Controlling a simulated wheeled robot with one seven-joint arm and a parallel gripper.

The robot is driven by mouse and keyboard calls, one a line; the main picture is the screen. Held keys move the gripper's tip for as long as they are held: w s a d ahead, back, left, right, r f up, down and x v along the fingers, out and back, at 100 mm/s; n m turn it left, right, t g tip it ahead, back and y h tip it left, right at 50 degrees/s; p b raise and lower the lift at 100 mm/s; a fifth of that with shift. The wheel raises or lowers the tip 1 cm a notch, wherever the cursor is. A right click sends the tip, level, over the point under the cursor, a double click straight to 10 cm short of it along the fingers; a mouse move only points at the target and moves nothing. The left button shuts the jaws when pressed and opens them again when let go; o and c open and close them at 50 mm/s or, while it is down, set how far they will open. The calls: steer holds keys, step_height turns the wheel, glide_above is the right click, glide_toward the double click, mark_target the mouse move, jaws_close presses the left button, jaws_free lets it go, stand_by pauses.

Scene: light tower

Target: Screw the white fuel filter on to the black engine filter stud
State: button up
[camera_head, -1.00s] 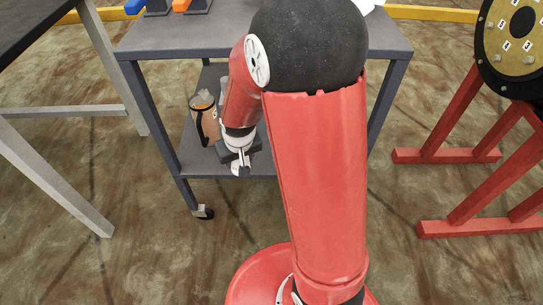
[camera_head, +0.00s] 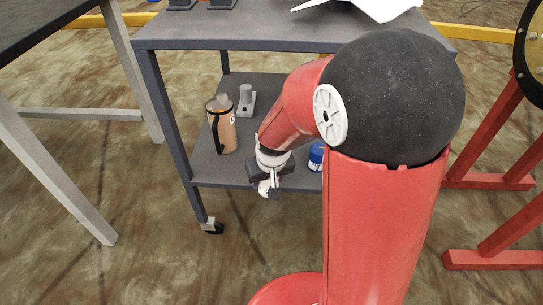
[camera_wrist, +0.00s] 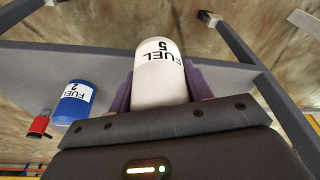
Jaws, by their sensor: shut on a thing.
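The white fuel filter (camera_wrist: 160,75), a white cylinder printed FUEL 5, stands between the purple fingers of my gripper (camera_wrist: 160,92) in the wrist view. My gripper is shut on it. In the head view my gripper (camera_head: 268,186) is low, by the front edge of the cart's lower shelf, with a small white part of the filter showing at its tip. A black engine filter stud cannot be made out in either view.
A blue FUEL 2 can (camera_wrist: 75,102) also shows on the lower shelf (camera_head: 262,84), partly behind my arm. An orange-brown jug (camera_head: 224,130) and a grey post (camera_head: 246,98) stand on that shelf. Red stand legs (camera_head: 500,180) are at right; open floor lies in front.

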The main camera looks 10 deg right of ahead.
steer(key=w+d, duration=0.1)
steer(key=w, duration=0.2)
steer(key=w+d, duration=0.1)
steer(key=w, duration=0.3)
steer(key=w+d, duration=0.1)
steer(key=w, duration=0.3)
steer(key=shift+w+d, duration=0.25)
steer(key=shift+d, duration=0.15)
steer(key=shift+b+x, duration=0.3)
steer(key=shift+x, duration=1.3)
steer(key=shift+d, duration=0.15)
steer(key=shift+f+b, duration=0.25)
steer(key=shift+b, duration=0.05)
steer(key=o, duration=1.2)
steer(key=shift+r, duration=0.1)
